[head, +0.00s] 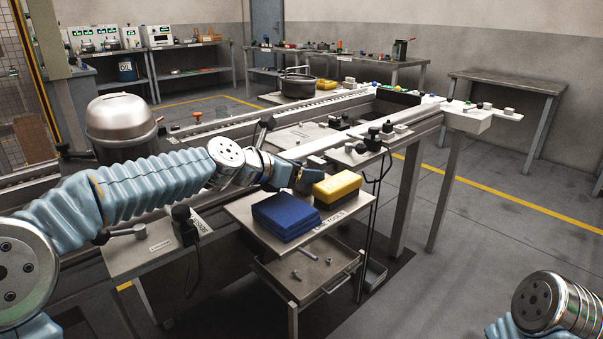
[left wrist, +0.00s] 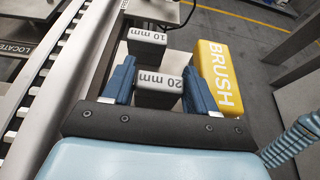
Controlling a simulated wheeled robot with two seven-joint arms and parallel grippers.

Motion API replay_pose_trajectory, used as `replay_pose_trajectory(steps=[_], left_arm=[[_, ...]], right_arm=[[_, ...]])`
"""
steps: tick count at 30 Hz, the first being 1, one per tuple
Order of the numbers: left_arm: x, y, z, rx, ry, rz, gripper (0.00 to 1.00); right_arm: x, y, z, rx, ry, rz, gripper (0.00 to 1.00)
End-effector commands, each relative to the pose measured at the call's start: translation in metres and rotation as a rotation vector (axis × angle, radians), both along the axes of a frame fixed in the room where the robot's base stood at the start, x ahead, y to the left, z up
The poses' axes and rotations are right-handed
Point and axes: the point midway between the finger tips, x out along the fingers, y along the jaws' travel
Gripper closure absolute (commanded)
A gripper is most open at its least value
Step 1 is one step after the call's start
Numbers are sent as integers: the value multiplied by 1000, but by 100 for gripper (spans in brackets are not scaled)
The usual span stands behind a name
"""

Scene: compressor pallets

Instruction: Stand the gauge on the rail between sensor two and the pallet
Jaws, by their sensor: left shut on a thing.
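My left gripper (head: 309,180) is over the line-tools shelf (head: 330,222), beside the conveyor's near rail (head: 335,140). In the left wrist view its blue fingers (left wrist: 159,82) are shut on a grey gauge block marked 20 mm (left wrist: 158,87). A second block, marked 10 mm (left wrist: 147,42), stands just beyond it. I cannot read which is sensor two. A pallet label (left wrist: 15,62) reads LOCATE. My right gripper is out of view.
A yellow brush (head: 337,187) lies right of my gripper; it also shows in the left wrist view (left wrist: 218,80).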

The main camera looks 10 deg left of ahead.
Motion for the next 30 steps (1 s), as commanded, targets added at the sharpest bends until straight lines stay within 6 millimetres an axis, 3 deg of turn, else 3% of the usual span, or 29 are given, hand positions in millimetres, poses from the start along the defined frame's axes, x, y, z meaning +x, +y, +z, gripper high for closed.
replay_pose_trajectory(steps=[5, 6, 7, 19, 30], left_arm=[[0, 0, -2, 0, -2, 1, 91], [0, 0, -2, 1, -1, 0, 36], [0, 0, -2, 1, -1, 0, 32], [-5, 5, 3, 1, -2, 2, 32], [-63, 50, 33, 2, -3, 4, 32]], right_arm=[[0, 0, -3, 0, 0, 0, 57], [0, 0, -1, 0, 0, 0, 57], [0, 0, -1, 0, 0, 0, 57], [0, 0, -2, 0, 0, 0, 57], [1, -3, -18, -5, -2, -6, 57]])
